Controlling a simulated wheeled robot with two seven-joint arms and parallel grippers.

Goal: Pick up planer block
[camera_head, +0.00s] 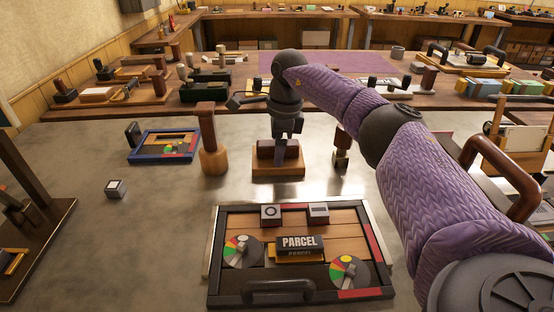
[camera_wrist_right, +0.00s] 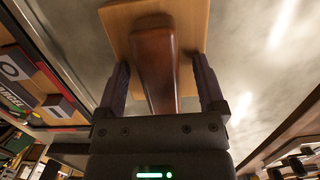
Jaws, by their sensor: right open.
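In the right wrist view, the two dark fingers of the right gripper (camera_wrist_right: 160,78) are apart, one on each side of the brown handle of the planer block (camera_wrist_right: 153,50). A narrow gap shows beside the handle, and the fingers do not look closed on it. In the head view, the gripper partly hides the handle. My left gripper does not show.
The parcel panel (camera_head: 300,290) lies in front. A wooden post-like tool (camera_head: 211,140) stands to the left, and a small tool (camera_head: 341,156) stands close on the right. A blue-framed tray (camera_head: 140,157) lies farther left. The table at front left is clear around a small cube (camera_head: 116,188).

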